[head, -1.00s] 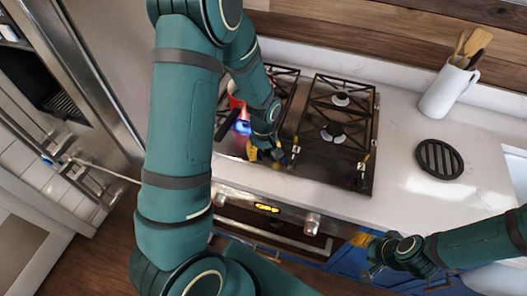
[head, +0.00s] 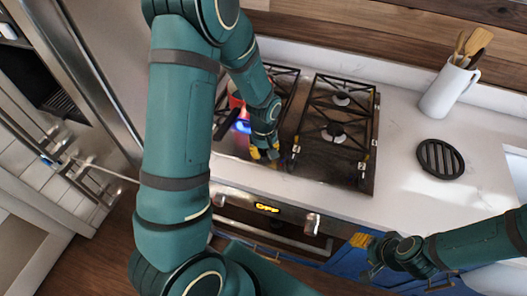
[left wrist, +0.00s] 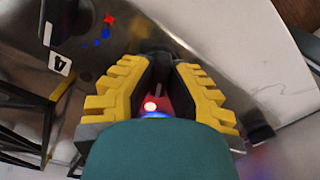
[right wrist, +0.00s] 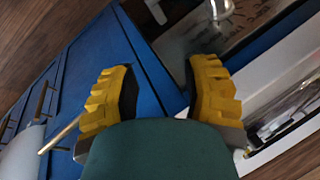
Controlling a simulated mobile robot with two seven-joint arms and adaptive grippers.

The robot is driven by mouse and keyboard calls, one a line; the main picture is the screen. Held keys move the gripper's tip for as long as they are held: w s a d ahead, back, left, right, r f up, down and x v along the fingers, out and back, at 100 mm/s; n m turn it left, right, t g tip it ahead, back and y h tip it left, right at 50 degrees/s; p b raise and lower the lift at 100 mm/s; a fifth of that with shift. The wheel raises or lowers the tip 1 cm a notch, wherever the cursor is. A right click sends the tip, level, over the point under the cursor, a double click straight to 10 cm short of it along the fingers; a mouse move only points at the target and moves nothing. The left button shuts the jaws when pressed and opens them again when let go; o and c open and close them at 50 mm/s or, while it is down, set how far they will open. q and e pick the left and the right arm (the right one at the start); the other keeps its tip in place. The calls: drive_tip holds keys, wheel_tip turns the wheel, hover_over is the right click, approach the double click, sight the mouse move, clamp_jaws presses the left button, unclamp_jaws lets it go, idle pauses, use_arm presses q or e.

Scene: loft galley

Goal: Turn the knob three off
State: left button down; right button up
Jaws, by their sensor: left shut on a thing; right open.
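My left gripper (head: 264,153) is at the front of the cooktop (head: 325,172). In the left wrist view its yellow fingers (left wrist: 157,95) are shut around a dark knob (left wrist: 156,66), mostly hidden between them. I cannot read the held knob's number. Another dark knob (left wrist: 58,22) with a tag reading 4 (left wrist: 60,63) stands apart to its left. A blue flame (head: 242,127) burns by a red pot (head: 234,101), partly hidden by my arm. My right gripper (head: 369,254) is open and empty, also in the right wrist view (right wrist: 160,95).
Black grates (head: 340,100) cover the burners. A round black trivet (head: 440,159) and a white jug of utensils (head: 447,92) stand on the counter to the right. The oven front (head: 285,222) and blue cabinets (right wrist: 90,65) lie below the counter edge.

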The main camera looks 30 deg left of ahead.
sight(263, 152)
use_arm(q)
drive_tip(key=m+b, duration=0.1)
drive_tip(key=m, duration=0.4)
drive_tip(key=shift+f, duration=0.1)
drive_tip(key=shift+s, duration=0.1)
idle(0.4)
drive_tip(key=c, duration=0.9)
unclamp_jaws()
drive_tip(key=shift+c, duration=0.2)
wheel_tip(263, 152, up, 12)
